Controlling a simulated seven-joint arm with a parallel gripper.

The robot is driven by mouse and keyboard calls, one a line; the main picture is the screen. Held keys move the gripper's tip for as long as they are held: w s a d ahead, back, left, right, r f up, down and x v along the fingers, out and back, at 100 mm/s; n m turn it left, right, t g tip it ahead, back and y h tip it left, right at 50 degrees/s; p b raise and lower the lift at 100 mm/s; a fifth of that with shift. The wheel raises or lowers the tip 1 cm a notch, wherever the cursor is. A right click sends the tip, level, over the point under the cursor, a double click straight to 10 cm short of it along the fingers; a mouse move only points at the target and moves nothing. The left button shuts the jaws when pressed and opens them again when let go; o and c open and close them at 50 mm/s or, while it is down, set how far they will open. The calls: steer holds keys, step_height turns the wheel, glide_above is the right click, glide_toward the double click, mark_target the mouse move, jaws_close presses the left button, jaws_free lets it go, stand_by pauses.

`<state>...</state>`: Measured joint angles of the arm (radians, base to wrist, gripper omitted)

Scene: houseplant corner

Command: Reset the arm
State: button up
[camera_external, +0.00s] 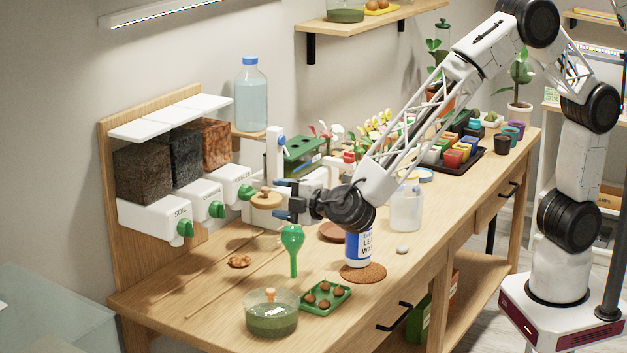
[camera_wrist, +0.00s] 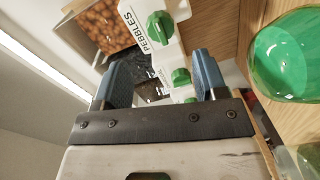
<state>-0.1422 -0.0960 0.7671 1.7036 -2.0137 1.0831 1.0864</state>
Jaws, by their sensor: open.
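My gripper (camera_external: 282,200) is at the end of my arm, above the left part of the wooden bench. Its two blue fingers are spread apart with nothing visible between them; they also show in the wrist view (camera_wrist: 162,80). The fingers point toward the wall dispenser (camera_external: 196,199), which has green knobs and labels reading SOIL and PEBBLES. In the wrist view, the PEBBLES dispenser (camera_wrist: 146,30) lies beyond the fingers. A green bulb with a stem (camera_external: 293,243) is just below my gripper in the external view. A round green shape (camera_wrist: 284,58) shows at the right of the wrist view.
A white-and-blue bottle (camera_external: 358,248) stands on a brown round mat (camera_external: 363,279). A glass bowl (camera_external: 271,316), a green tray (camera_external: 326,303) and a clear jug (camera_external: 406,208) stand on the bench. Coloured pots crowd its far end. Open bench lies at front left.

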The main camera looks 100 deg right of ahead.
steer(key=s+d+r+m+g+y, duration=0.1)
steer(key=s+d+r+m+g, duration=0.15)
steer(key=s, duration=0.55)
steer(key=s+d+r+m+g, duration=0.1)
steer(key=s+d+r+g, duration=0.15)
steer(key=s, duration=0.55)
steer(key=s+d+r+m+g+y, duration=0.1)
steer(key=s+d+r+m+g, duration=0.2)
steer(key=s, duration=0.6)
steer(key=s+a+y, duration=0.5)
steer(key=s, duration=0.8)
steer(key=s+a+g+y, duration=0.1)
steer(key=s+a+y, duration=0.4)
steer(key=s, duration=0.7)
steer(key=shift+s+a+f+g, duration=0.2)
steer(key=shift+s+f+g, duration=0.1)
steer(key=shift+s+f, duration=0.05)
steer(key=shift+m, duration=0.25)
